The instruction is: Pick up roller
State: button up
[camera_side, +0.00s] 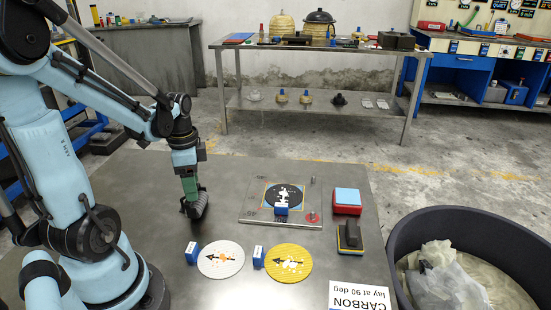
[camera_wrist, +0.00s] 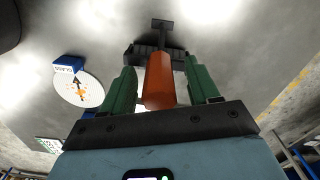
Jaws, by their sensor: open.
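My gripper (camera_side: 189,190) points down over the left part of the grey table. In the wrist view my gripper (camera_wrist: 160,68) is open, with one green finger on each side of the roller's orange handle (camera_wrist: 159,82). Gaps show between the handle and the fingers. The roller (camera_side: 197,207) is dark in the side view and sits at the fingertips, low at the table; its handle is hidden there. In the wrist view its dark parts show beyond the fingertips.
A plate with a black disc (camera_side: 283,194) and pins lies right of my gripper. A white disc (camera_side: 221,260) and a yellow disc (camera_side: 289,263) lie in front, each beside a blue block. A red-blue block (camera_side: 347,201) and a dark bin (camera_side: 480,225) are to the right.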

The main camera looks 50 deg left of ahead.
grip_shut()
jog(key=shift+r, duration=0.2)
dwell(0.3)
jog(key=shift+r, duration=0.55)
jog(key=w+d+r, duration=0.1)
jog(key=d+r, duration=0.8)
jog(key=d, duration=0.2)
jog(key=shift+w+d+r, duration=0.25)
jog(key=shift+d, duration=0.05)
